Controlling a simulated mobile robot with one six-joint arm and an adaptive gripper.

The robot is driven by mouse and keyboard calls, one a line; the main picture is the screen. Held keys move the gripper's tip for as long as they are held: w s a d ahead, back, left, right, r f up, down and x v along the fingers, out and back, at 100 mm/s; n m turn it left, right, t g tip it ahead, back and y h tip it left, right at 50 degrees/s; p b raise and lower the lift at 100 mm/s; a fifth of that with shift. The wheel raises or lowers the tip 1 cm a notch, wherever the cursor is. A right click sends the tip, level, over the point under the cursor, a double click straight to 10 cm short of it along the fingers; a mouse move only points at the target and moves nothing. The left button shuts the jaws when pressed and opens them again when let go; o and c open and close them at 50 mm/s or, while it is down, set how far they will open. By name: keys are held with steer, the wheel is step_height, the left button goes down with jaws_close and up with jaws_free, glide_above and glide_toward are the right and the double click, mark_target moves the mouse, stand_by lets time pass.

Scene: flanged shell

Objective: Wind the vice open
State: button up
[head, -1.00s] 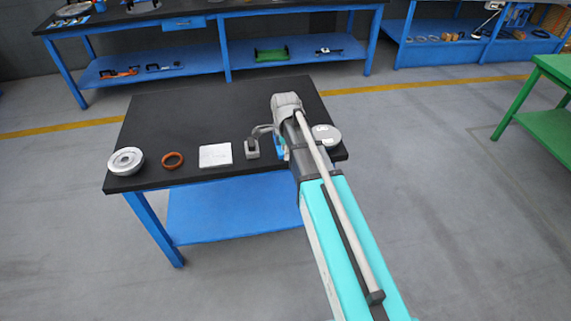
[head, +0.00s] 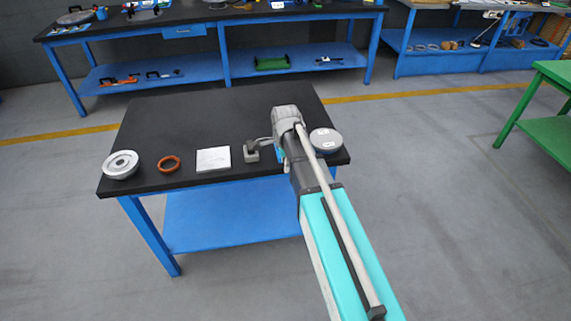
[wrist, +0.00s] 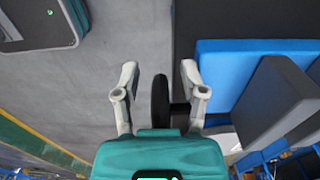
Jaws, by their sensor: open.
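The vice shows in the wrist view as a blue body (wrist: 240,72) with a thick grey block (wrist: 278,108) beside it. A dark round handwheel (wrist: 160,101) stands edge-on at the vice's left, on a short dark shaft. My gripper (wrist: 159,72) is open, with one finger on each side of the handwheel and a visible gap on both sides. In the head view my arm covers most of the vice; only a bit of blue (head: 280,153) shows at the table's front edge. The gripper's fingers are hidden there.
On the black table (head: 190,115) are a flanged shell (head: 121,165), an orange ring (head: 168,164), a white plate (head: 213,159), a small grey fixture (head: 251,151) and a round grey disc (head: 326,140). The back of the table is clear. A green bench (head: 545,130) stands at right.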

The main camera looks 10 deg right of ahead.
jaws_close()
steer(key=shift+y, duration=0.3)
